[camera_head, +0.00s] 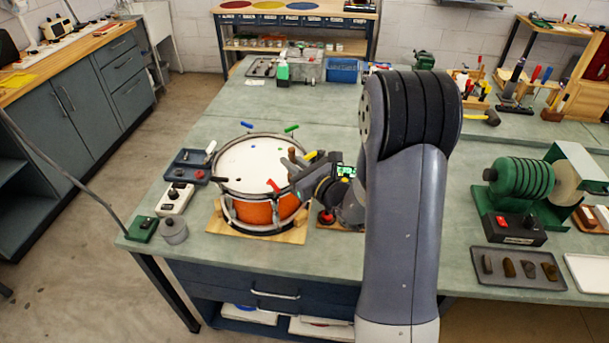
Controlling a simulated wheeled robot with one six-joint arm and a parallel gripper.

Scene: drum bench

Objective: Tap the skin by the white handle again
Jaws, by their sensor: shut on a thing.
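The drum (257,212) has an orange shell and stands on a wooden board on the bench. Its pale skin (245,160) faces up and bears small coloured marks. The white handle (210,148) stands at the rim on the left. Blue (246,125), green (291,128), yellow (310,155) and black (218,179) handles are spaced around the rim. My gripper (290,176) is at the right of the drum, over the skin's right edge. It is shut on a brown wooden-looking tool (293,157), partly hidden by the jaws. I cannot tell whether the tool touches the skin.
A dark tray (178,177) and a white switch box (175,200) stand close to the drum's left. A grey pot (174,232) is at front left. A green-rolled machine (520,180) stands at right.

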